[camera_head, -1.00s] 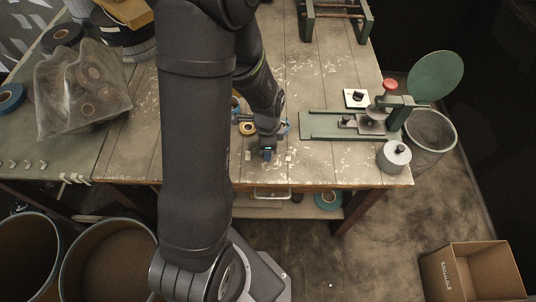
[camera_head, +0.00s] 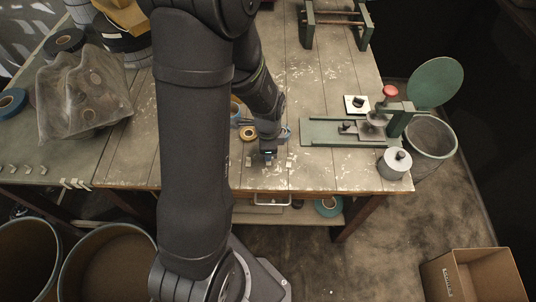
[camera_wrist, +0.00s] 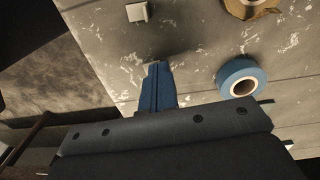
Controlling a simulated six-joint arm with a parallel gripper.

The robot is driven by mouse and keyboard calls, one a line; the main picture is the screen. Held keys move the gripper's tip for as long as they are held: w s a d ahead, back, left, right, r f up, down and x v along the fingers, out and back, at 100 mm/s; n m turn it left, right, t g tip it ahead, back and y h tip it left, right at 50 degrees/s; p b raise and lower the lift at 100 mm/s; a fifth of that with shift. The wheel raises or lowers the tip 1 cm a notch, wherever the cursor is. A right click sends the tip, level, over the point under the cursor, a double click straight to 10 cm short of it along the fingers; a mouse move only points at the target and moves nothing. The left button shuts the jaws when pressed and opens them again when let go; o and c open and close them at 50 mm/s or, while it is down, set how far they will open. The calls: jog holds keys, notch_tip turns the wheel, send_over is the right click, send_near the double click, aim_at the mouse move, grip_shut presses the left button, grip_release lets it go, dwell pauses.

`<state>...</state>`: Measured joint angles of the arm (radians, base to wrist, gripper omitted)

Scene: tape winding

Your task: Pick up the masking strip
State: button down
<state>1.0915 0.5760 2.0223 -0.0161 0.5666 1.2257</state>
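Small pale masking strips lie near the front edge of the bench. In the head view one strip (camera_head: 248,161) is left of my gripper (camera_head: 268,154) and another strip (camera_head: 289,162) is to its right. My gripper points down at the bench between these two. In the wrist view its blue fingers (camera_wrist: 156,72) look close together, with a small pale patch at their tips. I cannot tell whether a strip is between them. One pale strip (camera_wrist: 138,11) lies apart from the fingers at the top of the wrist view.
A blue tape roll (camera_wrist: 240,79) lies close beside the fingers, with a tan roll (camera_head: 248,133) behind. A green winding fixture (camera_head: 345,132) and a grey cylinder (camera_head: 394,164) stand to the right. A mesh bag (camera_head: 80,97) lies left. The front bench edge is near.

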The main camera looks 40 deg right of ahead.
jog(key=shift+r, duration=0.45)
notch_tip(320, 180, up, 2)
jog(key=shift+r, duration=0.2)
jog(key=s+r, duration=0.7)
jog(key=s, duration=0.4)
jog(key=shift+s+a, duration=0.15)
jog(key=shift+s, duration=0.25)
jog(key=shift+r, duration=0.15)
jog(key=shift+r, duration=1.55)
